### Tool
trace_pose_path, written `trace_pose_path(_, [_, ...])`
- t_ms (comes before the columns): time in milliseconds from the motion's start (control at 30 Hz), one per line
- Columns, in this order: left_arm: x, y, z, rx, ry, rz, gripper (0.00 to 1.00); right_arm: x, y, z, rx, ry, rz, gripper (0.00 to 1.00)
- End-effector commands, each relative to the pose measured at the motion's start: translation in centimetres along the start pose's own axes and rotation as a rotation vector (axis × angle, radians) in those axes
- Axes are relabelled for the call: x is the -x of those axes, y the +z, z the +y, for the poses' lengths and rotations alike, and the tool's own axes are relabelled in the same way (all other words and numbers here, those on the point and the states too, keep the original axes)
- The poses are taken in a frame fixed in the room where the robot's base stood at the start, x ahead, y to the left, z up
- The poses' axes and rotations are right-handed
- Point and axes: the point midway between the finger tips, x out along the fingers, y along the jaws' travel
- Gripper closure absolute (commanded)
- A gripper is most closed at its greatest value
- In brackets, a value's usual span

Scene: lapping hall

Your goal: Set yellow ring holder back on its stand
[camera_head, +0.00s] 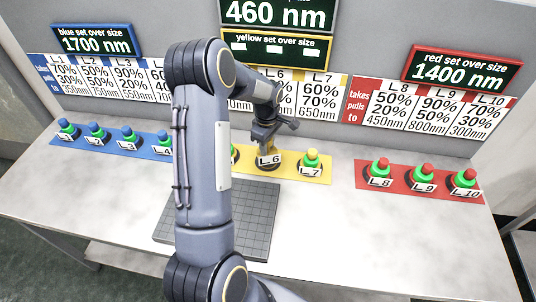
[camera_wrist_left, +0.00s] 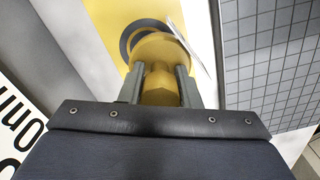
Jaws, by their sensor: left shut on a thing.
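My left gripper (camera_head: 265,138) points down over the L6 place on the yellow mat (camera_head: 292,166). In the left wrist view its two fingers (camera_wrist_left: 159,80) are shut on the yellow ring holder (camera_wrist_left: 156,54), one finger on each side. The holder's far end is over a dark round stand (camera_wrist_left: 129,38) on the yellow mat. I cannot tell whether the holder touches the stand or hangs just above it. The white L6 label (camera_head: 269,160) shows at the stand. My right gripper is not in view.
Part of another holder (camera_head: 235,154) shows beside my arm. Blue (camera_head: 110,141) and red (camera_head: 400,177) mats carry more holders. A grey grid plate (camera_head: 262,215) lies in front. Signs line the back panel.

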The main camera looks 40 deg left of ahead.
Motion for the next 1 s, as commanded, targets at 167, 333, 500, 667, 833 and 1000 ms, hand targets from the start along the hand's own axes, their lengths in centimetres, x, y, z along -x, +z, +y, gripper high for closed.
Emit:
trace_pose_path(167, [-1.4,-0.5,1.1,-0.001,0.002,0.000,1.00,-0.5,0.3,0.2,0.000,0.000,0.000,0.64])
trace_pose_path(333, [-2.6,-0.9,1.9,0.000,0.001,0.000,1.00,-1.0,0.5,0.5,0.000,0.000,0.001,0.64])
trace_pose_path(500, [-5.4,-0.9,1.8,-0.001,0.000,0.000,1.00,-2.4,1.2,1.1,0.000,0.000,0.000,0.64])
trace_pose_path(667, [-5.3,-0.9,1.9,-0.001,0.001,0.001,1.00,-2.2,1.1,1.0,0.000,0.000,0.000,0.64])
trace_pose_path(833, [-5.5,-0.9,1.9,-0.001,0.001,0.001,1.00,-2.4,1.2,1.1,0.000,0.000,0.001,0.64])
trace_pose_path(1000, [-5.7,-0.8,1.8,-0.002,0.001,0.000,0.60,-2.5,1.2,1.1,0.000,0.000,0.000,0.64])
